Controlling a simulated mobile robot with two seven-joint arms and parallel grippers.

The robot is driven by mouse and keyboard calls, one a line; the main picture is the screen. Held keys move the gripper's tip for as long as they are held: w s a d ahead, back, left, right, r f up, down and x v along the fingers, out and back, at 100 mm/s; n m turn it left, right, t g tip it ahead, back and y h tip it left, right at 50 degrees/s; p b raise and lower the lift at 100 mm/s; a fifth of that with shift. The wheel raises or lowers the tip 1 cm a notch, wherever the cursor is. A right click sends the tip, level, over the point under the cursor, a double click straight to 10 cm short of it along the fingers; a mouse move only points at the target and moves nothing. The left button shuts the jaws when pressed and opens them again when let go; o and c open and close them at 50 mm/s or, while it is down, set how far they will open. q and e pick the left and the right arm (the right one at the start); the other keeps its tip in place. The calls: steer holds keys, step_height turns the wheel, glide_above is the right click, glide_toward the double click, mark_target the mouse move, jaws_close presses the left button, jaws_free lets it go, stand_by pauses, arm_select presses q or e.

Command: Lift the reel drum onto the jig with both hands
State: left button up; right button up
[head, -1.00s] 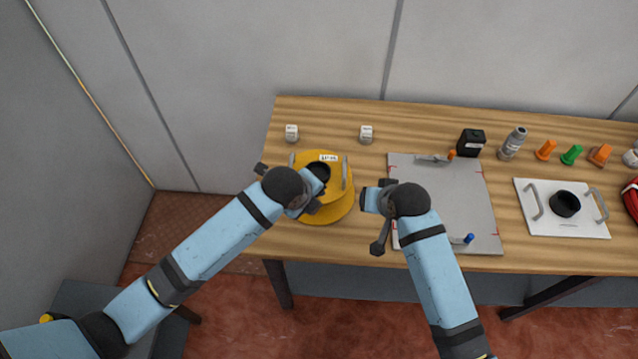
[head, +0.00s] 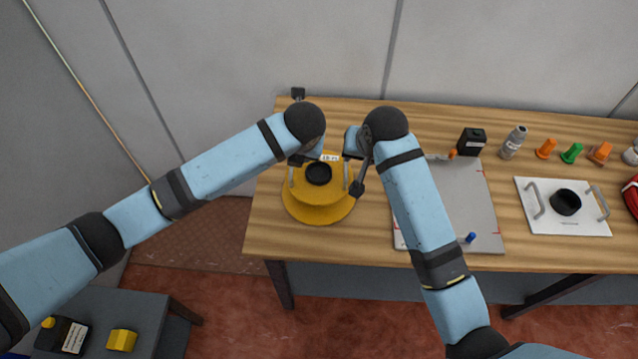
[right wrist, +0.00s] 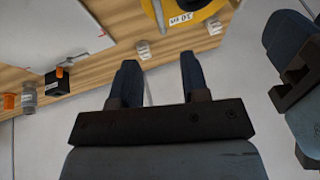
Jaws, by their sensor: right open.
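The yellow reel drum (head: 318,213) stands on the left part of the table, with a black hub, two upright grey handles and a white label. It also shows at the top of the right wrist view (right wrist: 204,12). My left gripper (head: 312,152) is over the drum's far side by the left handle; its fingers are mostly hidden. My right gripper (head: 352,140) is above and beyond the right handle; in the right wrist view its fingers (right wrist: 158,82) are apart with nothing between them. The grey plate (head: 470,195), seemingly the jig, lies right of the drum, partly covered by my right arm.
Two small white blocks, one here (right wrist: 143,49), sit on the table's far edge. A black box (head: 471,142), a grey bottle (head: 513,142) and orange and green pieces stand along the back. A white handled plate (head: 540,220) with a black ring lies right.

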mark_target(347, 167)
arm_select(q)
steer(key=x, duration=1.2)
steer(key=shift+w+f, duration=0.1)
steer(key=shift+f, duration=0.3)
arm_select(e)
steer(key=x, duration=1.2)
steer(key=shift+w+f, duration=0.1)
steer(key=shift+f, duration=0.3)
arm_select(q)
jaws_close()
arm_select(e)
jaws_close()
arm_select(q)
steer(key=shift+r, duration=0.1)
arm_select(e)
steer(key=shift+r, duration=0.1)
